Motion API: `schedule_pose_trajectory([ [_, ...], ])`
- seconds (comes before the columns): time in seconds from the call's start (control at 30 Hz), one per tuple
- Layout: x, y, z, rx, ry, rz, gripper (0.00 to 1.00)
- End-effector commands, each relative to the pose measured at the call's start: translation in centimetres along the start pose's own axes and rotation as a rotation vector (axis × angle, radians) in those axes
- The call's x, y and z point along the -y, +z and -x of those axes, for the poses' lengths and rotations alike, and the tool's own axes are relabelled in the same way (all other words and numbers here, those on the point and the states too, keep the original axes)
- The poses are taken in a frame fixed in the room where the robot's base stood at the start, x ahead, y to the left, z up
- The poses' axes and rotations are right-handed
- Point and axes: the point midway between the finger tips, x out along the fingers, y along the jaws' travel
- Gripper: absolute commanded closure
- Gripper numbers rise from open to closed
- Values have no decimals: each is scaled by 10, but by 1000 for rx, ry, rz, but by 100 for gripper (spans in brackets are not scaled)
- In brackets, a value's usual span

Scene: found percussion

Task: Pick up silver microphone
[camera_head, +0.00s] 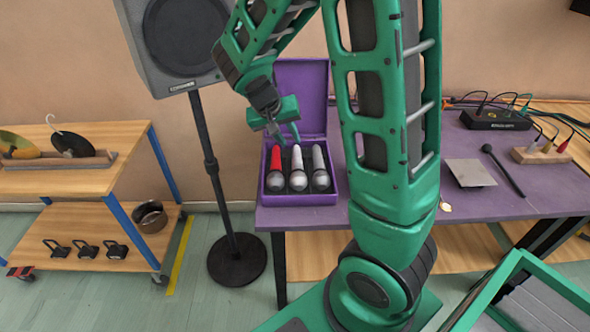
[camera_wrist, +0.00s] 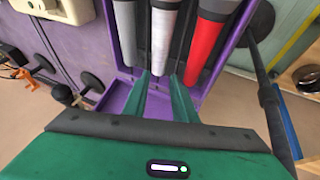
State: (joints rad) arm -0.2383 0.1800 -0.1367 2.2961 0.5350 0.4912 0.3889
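The silver-grey microphone (camera_head: 320,170) lies at the right in an open purple case (camera_head: 318,199) on the table. It is at the left of the row in the wrist view (camera_wrist: 126,32). A white microphone (camera_head: 298,170) lies in the middle and a red one (camera_head: 277,168) at the left; the wrist view shows the white (camera_wrist: 164,32) and red (camera_wrist: 203,48) handles. My gripper (camera_head: 287,138) is above the back of the case, over the handle ends. In the wrist view its two fingers (camera_wrist: 160,78) are apart with nothing between them.
The case's raised lid (camera_head: 302,82) stands behind the microphones, close to my gripper. A speaker (camera_head: 180,40) on a stand is left of the table. A grey square plate (camera_head: 469,172) and black mallet (camera_head: 503,170) lie to the right on the purple tabletop (camera_head: 510,205).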

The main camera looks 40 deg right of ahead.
Motion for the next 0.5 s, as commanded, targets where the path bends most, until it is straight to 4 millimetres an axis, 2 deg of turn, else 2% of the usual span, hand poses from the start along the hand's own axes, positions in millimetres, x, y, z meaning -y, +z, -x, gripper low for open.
schedule_pose_trajectory([
  [0.17, -1, -1, -12, 2, 2, -1, 75],
  [0.4, -3, -5, -45, 4, 3, 0, 75],
  [0.5, -3, -5, -53, 2, 2, -1, 75],
])
